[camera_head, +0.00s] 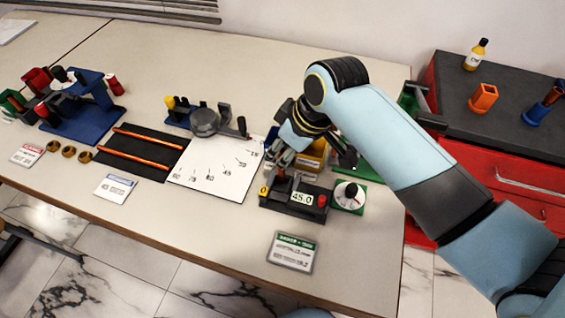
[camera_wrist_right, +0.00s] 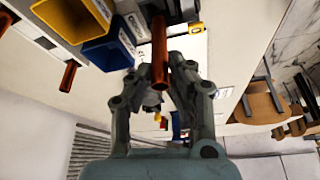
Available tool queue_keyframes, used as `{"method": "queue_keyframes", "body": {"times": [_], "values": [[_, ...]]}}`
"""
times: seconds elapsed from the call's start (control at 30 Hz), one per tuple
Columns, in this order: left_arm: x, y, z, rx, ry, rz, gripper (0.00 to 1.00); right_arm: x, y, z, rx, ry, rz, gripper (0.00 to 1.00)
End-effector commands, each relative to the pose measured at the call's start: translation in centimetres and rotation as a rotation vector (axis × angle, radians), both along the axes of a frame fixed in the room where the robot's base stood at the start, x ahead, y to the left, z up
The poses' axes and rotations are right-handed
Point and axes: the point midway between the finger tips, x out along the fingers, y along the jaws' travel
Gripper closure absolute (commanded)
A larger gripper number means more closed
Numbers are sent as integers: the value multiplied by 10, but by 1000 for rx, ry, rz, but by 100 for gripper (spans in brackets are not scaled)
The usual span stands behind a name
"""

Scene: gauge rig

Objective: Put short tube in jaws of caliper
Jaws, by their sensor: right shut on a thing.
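My right gripper (camera_head: 278,156) is low over the right part of the table, behind the black device with a 45.0 display (camera_head: 302,198), which looks like the caliper. In the right wrist view my right gripper (camera_wrist_right: 160,78) is shut on a short orange-brown tube (camera_wrist_right: 160,45), which sticks out past the fingertips. In the head view the fingers and tube are small and partly hidden by the wrist. I cannot tell whether the tube touches the caliper's jaws. My left gripper is not in view.
A yellow bin (camera_head: 313,161) and a blue bin (camera_wrist_right: 110,48) stand close beside my gripper. A round dial on a green base (camera_head: 348,196) is right of the caliper. A white sheet (camera_head: 215,172) lies to the left, then a black mat (camera_head: 150,138) with long orange tubes.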

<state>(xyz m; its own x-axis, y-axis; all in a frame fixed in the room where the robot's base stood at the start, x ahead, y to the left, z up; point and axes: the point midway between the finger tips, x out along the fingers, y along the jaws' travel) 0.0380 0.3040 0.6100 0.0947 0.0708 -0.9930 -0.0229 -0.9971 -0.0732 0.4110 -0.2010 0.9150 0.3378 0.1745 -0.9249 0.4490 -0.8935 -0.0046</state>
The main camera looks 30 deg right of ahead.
Motion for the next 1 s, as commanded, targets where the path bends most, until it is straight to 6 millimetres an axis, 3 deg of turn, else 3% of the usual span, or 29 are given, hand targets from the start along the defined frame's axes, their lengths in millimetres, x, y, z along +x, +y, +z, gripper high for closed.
{"method": "queue_keyframes", "body": {"times": [0.1, 0.3, 0.7, 0.73, 0.8, 0.9, 1.0], "values": [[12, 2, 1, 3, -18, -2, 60, 0, 0, -14, 0, 1, -1, 100], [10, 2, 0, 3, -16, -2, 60, 0, 0, -42, -1, 0, 0, 100], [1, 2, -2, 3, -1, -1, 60, 0, 0, -47, 0, -1, 0, 100], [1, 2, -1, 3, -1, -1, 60, 0, 0, -47, 0, -1, 0, 78], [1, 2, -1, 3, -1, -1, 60, 0, 0, -46, 0, -1, 0, 69], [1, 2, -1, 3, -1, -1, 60, 0, 0, -46, 0, -1, 0, 59], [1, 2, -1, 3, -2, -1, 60, 0, 0, -46, 0, -1, 0, 59]]}}
